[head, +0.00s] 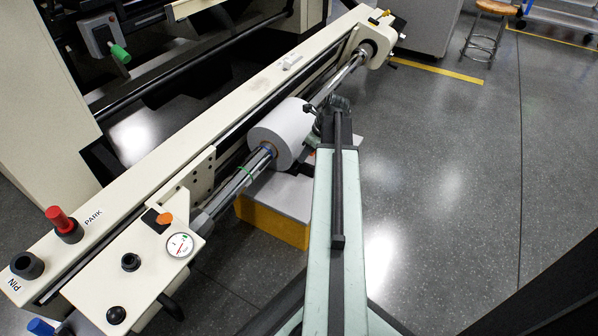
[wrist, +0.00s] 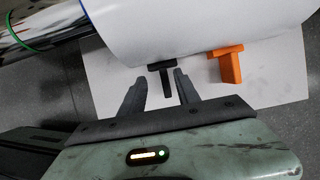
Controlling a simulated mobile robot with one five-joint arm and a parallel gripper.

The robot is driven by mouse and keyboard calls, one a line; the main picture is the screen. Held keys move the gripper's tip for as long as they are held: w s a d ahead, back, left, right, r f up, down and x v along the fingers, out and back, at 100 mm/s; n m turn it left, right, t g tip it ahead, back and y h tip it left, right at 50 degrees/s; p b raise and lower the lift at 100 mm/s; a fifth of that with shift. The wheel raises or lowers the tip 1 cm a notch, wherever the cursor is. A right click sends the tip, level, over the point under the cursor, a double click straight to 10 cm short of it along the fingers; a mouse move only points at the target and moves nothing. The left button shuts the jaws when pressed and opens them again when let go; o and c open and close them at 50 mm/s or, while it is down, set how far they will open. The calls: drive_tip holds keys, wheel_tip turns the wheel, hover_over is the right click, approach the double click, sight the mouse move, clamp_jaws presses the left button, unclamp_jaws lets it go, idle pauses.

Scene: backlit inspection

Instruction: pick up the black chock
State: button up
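The black chock (wrist: 165,80) is a small dark T-shaped piece. In the wrist view it sits on a white surface, right beside the lower edge of a white roll (wrist: 180,25). My gripper (wrist: 159,76) is open, with one finger on each side of the chock's stem. The fingers look apart from it, and I cannot tell whether they are at its height. In the head view the chock is hidden behind my arm and the roll (head: 282,130). My gripper's fingers are not clear there.
An orange chock (wrist: 229,66) lies to the right of the black one. The white-topped platform (head: 285,192) with a yellow side stands under the roll. A metal shaft (head: 240,180) runs through the roll along the cream machine rail (head: 180,140). Open floor lies to the right.

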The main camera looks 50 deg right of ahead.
sight(298, 166)
drive_tip(key=b+x, duration=0.4)
drive_tip(key=x, duration=0.1)
drive_tip(key=shift+d+f+b, duration=0.2)
drive_tip(key=shift+d+b, duration=0.05)
drive_tip(key=shift+b, duration=0.1)
drive_tip(key=shift+r, duration=0.2)
clamp_jaws()
idle(0.7)
